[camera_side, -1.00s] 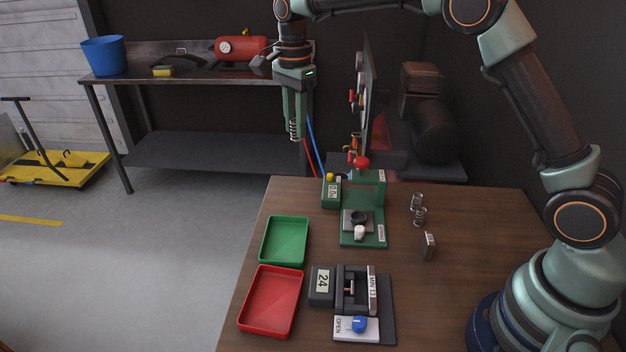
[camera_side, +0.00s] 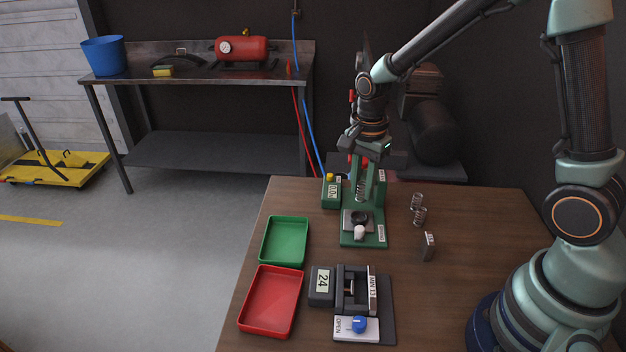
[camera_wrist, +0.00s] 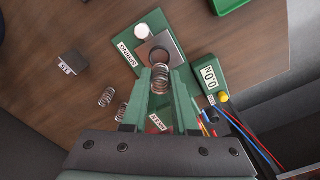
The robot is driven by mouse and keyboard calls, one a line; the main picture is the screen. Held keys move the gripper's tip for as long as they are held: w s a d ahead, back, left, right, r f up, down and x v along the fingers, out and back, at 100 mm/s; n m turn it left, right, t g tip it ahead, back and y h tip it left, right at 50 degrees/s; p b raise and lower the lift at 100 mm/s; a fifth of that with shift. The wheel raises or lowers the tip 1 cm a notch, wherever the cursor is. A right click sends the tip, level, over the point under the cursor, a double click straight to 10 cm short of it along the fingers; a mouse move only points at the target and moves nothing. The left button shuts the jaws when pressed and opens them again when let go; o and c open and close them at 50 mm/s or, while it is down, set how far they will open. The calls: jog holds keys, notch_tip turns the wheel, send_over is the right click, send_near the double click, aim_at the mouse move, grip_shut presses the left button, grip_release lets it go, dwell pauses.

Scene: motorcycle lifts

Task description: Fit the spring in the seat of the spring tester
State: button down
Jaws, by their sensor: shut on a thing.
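A coil spring (camera_side: 361,192) is held upright between the fingertips of my gripper (camera_side: 362,182). In the wrist view the spring (camera_wrist: 160,79) sits between the green fingers of my gripper (camera_wrist: 160,74). The green spring tester (camera_side: 375,240) stands on the table, with a dark ring-shaped seat (camera_side: 359,217) on a grey plate. The spring is above the seat and apart from it in the side view. In the wrist view the spring partly hides the seat (camera_wrist: 159,54). The tester's readout box (camera_wrist: 209,76) stands beside it.
Two loose springs (camera_side: 418,209) and a small grey block (camera_side: 428,246) stand right of the tester. A green tray (camera_side: 285,241) and a red tray (camera_side: 270,300) lie to the left. A gauge with a blue knob (camera_side: 359,325) sits in front.

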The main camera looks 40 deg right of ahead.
aim_at(361, 200)
jog(key=shift+f, duration=2.15)
jog(key=shift+f, duration=0.75)
jog(key=shift+c, duration=1)
grip_release()
jog(key=shift+r, duration=3.95)
jog(key=shift+r, duration=0.1)
